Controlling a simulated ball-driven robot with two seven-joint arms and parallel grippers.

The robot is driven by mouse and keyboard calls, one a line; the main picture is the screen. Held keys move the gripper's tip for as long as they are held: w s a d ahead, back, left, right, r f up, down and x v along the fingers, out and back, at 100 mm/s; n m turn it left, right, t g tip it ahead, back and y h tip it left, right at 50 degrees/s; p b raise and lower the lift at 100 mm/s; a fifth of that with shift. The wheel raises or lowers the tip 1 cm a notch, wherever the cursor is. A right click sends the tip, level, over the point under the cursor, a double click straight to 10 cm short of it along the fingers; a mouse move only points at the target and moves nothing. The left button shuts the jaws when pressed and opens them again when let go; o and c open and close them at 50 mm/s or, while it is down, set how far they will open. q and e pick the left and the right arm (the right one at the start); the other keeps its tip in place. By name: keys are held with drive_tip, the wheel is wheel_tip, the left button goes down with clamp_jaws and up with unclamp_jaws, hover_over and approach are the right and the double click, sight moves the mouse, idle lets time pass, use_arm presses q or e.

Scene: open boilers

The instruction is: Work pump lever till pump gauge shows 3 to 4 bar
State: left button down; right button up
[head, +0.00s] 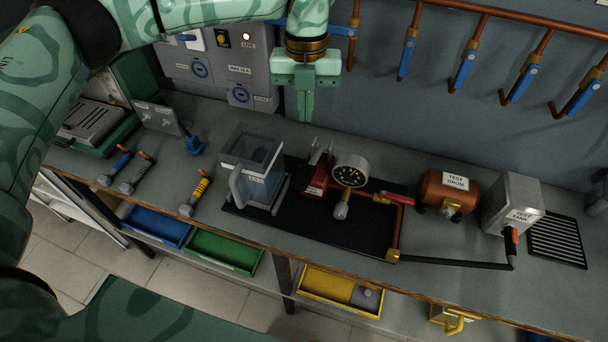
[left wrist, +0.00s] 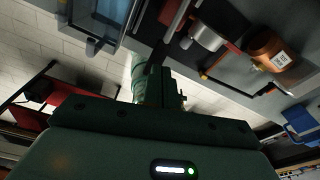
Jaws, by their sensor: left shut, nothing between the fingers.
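The pump has a red body (head: 316,184) and stands on a black mat (head: 290,222) on the bench. Upright grey metal parts (head: 321,155) rise at its top; I cannot tell which part is the lever. The round gauge (head: 350,171) with a dark dial stands just right of the pump; its needle is too small to read. In the left wrist view the gauge's grey housing (left wrist: 207,36) shows near the top. My left gripper (head: 304,119) points down, shut and empty, above and behind the pump, apart from it. My right gripper is not in view.
A clear water tank (head: 253,165) stands left of the pump. Right of the gauge are a red-handled valve (head: 396,198), copper pipe, the copper test drum (head: 447,190) and the grey test tank (head: 512,205). Several tools lie at left. Pipes with blue handles hang on the wall.

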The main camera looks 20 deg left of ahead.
use_arm(q)
wheel_tip(320, 180, up, 2)
drive_tip(key=shift+w+r, duration=0.1)
drive_tip(key=shift+r, duration=0.15)
idle(0.8)
